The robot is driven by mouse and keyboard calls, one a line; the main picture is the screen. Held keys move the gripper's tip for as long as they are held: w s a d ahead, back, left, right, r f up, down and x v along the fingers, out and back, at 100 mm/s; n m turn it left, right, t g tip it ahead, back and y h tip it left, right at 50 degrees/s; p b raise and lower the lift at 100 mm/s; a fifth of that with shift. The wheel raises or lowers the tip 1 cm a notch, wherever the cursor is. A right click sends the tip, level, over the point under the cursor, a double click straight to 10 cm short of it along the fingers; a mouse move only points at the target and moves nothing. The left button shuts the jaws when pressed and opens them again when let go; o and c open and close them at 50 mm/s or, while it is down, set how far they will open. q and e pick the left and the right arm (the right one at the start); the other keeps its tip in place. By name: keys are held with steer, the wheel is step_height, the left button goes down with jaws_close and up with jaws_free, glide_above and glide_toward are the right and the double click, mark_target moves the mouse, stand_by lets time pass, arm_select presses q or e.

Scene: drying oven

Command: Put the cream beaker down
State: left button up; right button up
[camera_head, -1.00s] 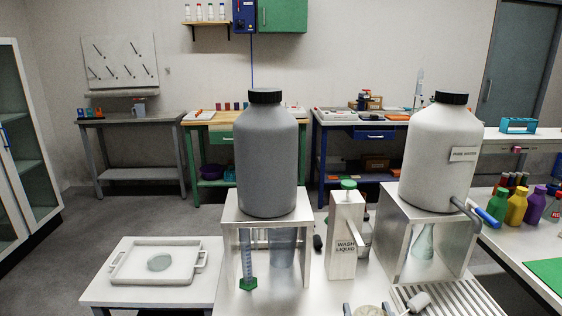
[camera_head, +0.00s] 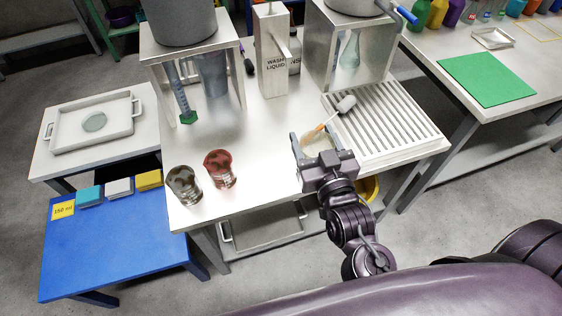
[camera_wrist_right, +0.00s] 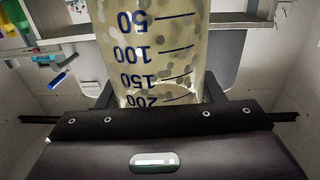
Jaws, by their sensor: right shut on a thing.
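The cream beaker (camera_head: 318,143) is at the front of the white table, left of the ribbed drain rack. My right gripper (camera_head: 316,137) is shut on it, with one finger on each side. In the right wrist view the beaker (camera_wrist_right: 155,50) fills the middle, yellowish with grey blotches and blue volume marks. Its far end is cut off by the frame there. I cannot tell whether its base touches the table. My left gripper is not in view.
A dirty brown beaker (camera_head: 184,185) and a red-stained beaker (camera_head: 220,168) stand to the left. The drain rack (camera_head: 385,122) is at the right, with a brush (camera_head: 343,106) on its left edge. A wash liquid dispenser (camera_head: 271,55) stands behind. The tabletop between is bare.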

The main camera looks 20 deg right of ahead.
steer(key=w+a+r+b, duration=0.1)
steer(key=w+r, duration=0.1)
steer(key=w, duration=0.3)
steer(key=w+a+r+b, duration=0.1)
steer(key=w+a+r, duration=0.1)
steer(key=w, duration=0.3)
steer(key=shift+w+a+r, duration=0.25)
steer(key=shift+a+r, duration=0.05)
steer(key=shift+r, duration=0.45)
step_height(320, 180, down, 19)
steer(key=shift+f, duration=0.25)
steer(key=shift+f, duration=0.1)
steer(key=shift+f+b, duration=0.15)
steer(key=shift+b, duration=0.2)
steer(key=o, duration=1)
steer(key=shift+c, duration=0.2)
